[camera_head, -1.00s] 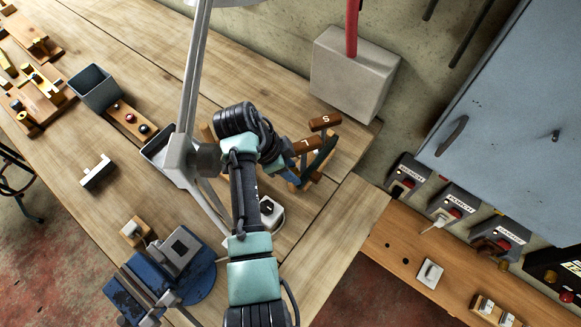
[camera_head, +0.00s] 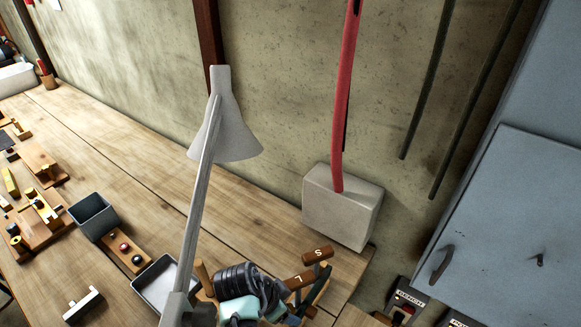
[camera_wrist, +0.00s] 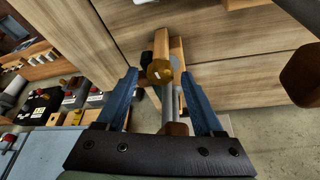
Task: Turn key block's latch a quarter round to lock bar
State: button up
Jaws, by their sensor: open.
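My gripper (camera_wrist: 159,74) is open, its two blue fingers apart in the wrist view. A wooden piece with a round amber end (camera_wrist: 160,71) shows between the fingertips, with a grey metal rod (camera_wrist: 170,104) below it; I cannot tell its depth or any contact. In the head view my arm is at the bottom edge beside brown pieces marked S (camera_head: 318,254) and L (camera_head: 299,281), and the fingers are mostly hidden. Wooden fixtures with yellow and black parts (camera_head: 38,213) stand at the far left. I cannot tell which thing is the key block, nor its latch or bar.
A lamp (camera_head: 226,140) and its long arm rise beside my arm. A blue cabinet (camera_head: 510,210) is at right.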

jog(key=n+y, duration=0.1)
jog(key=n, duration=0.2)
jog(key=n+t+y+p, duration=0.1)
jog(key=n, duration=0.2)
jog(key=shift+s+d+p, duration=0.1)
jog(key=shift+d+p, duration=0.1)
jog(key=shift+p, duration=0.1)
jog(key=n+y, duration=0.1)
jog(key=n, duration=0.2)
jog(key=n+t+y+b, duration=0.1)
jog(key=n, duration=0.2)
jog(key=shift+d+f, duration=0.1)
jog(key=shift+d, duration=0.05)
jog(key=shift+r+n+y, duration=0.3)
jog(key=shift+r+n, duration=0.05)
jog(key=shift+n, duration=0.15)
jog(key=a+b+v, duration=0.1)
jog(key=b+v, duration=0.2)
jog(key=v, duration=0.9)
jog(key=w+r+t+b, duration=0.5)
jog(key=w+r+t, duration=0.2)
jog(key=w+r, duration=0.3)
notch_tip(320, 180, up, 15)
jog(key=m+t+b, duration=0.1)
jog(key=t+b, duration=0.4)
jog(key=t, duration=0.2)
jog(key=shift+s+d+h, duration=0.4)
jog(key=shift+s, duration=0.05)
jog(key=shift+r, duration=0.1)
